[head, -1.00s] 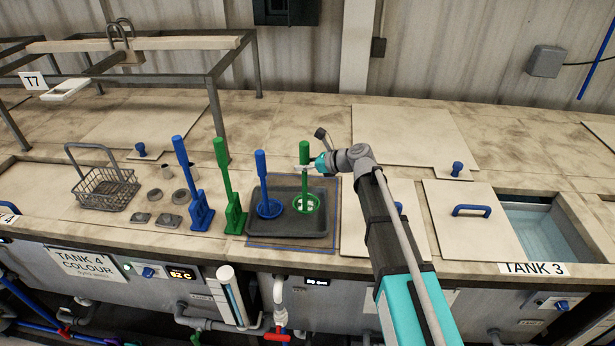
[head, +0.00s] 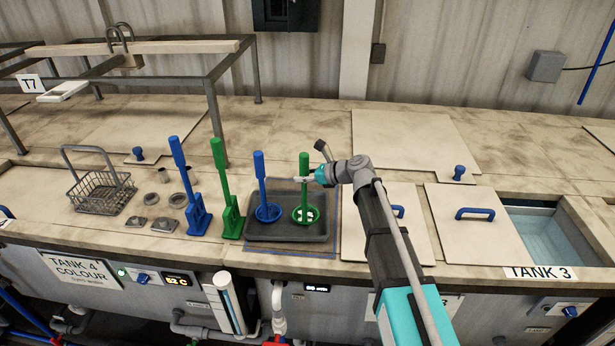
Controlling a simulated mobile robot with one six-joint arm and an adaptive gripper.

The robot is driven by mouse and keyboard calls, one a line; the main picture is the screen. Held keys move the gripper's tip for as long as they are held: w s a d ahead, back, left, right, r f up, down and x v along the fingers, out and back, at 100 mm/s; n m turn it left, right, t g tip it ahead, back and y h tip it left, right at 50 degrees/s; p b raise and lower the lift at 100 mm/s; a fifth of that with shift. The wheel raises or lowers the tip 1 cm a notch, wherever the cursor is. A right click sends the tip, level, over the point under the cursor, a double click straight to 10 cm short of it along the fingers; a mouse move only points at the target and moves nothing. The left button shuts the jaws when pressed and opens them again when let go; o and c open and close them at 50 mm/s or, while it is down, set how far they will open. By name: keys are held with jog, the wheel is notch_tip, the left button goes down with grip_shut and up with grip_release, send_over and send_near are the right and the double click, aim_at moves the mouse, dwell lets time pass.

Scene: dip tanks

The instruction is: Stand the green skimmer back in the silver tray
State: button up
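The green skimmer (head: 305,196) stands upright, its round bowl over the right half of a dark grey tray (head: 288,232). White patches show in the bowl. I cannot tell whether the bowl touches the tray floor. My gripper (head: 306,179) reaches in from the right and is shut on the skimmer's handle, just below the thick green grip. The fingertips are small in this view and partly merge with the handle. A blue skimmer (head: 262,188) stands upright in the left half of the same tray, a short way from the green one.
A green stand-like tool (head: 226,190) and a blue one (head: 190,190) stand left of the tray. A wire basket (head: 100,192) and small metal pieces lie farther left. Lids with blue handles (head: 475,213) and the open tank 3 (head: 545,235) are at right.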

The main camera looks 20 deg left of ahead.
jog(key=o, duration=0.4)
jog(key=shift+f, duration=0.1)
jog(key=shift+r+p+v, duration=0.15)
jog(key=shift+p+v, duration=1.25)
jog(key=shift+v, duration=2.05)
jog(key=shift+r+p+v, duration=0.2)
jog(key=shift+p+v, duration=1.2)
jog(key=shift+v, duration=2.05)
jog(key=shift+s+a, duration=0.1)
jog(key=shift+a, duration=0.05)
